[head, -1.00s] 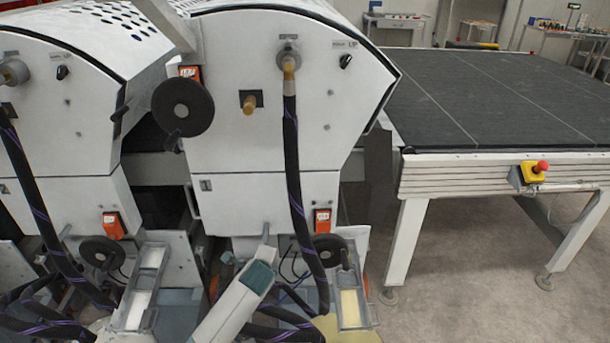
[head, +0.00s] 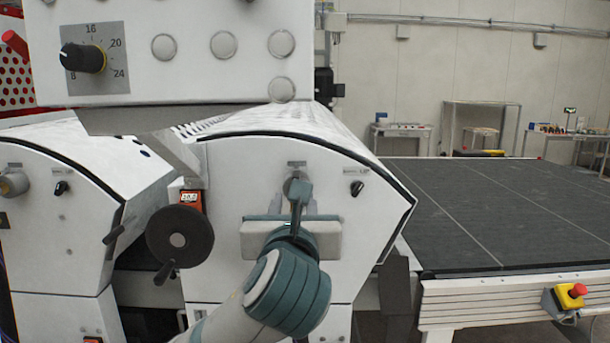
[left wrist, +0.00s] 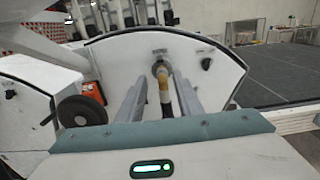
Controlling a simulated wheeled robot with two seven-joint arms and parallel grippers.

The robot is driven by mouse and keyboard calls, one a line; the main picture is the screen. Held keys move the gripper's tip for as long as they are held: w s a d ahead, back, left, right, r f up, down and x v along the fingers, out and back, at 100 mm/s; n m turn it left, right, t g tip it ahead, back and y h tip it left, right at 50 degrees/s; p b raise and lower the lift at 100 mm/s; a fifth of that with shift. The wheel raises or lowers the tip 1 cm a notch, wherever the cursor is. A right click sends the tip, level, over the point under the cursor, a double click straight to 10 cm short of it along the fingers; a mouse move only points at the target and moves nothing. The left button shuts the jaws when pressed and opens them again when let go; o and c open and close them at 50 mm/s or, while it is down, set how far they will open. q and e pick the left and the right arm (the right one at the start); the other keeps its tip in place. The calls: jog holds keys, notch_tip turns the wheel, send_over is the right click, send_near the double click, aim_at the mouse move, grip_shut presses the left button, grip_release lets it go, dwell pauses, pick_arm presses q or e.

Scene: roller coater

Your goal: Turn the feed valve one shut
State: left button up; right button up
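The feed valve (left wrist: 161,70) is a round grey fitting with a brass-yellow piece below it and a dark hose, on the white front of the right-hand coater unit. In the head view its round top (head: 296,185) shows just above my left gripper (head: 297,204), which hides the rest. In the left wrist view my left gripper (left wrist: 160,85) is open. One grey finger is on each side of the brass piece and hose, with gaps visible. I cannot tell how deep the fingers reach. My right gripper is in neither view.
A black handwheel (head: 180,240) and an orange counter (head: 190,201) sit left of the valve. A small black knob (head: 356,188) is to its right. A control box (head: 180,50) hangs above. A dark conveyor (head: 500,210) with an emergency stop (head: 570,295) stands at right.

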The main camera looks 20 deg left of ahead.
aim_at(296, 174)
pick_arm(q)
jog(key=shift+s, duration=0.15)
jog(key=p+x, duration=0.4)
jog(key=x, duration=1.3)
jog(key=shift+w+f, duration=0.1)
jog(key=shift+w, duration=0.2)
grip_shut()
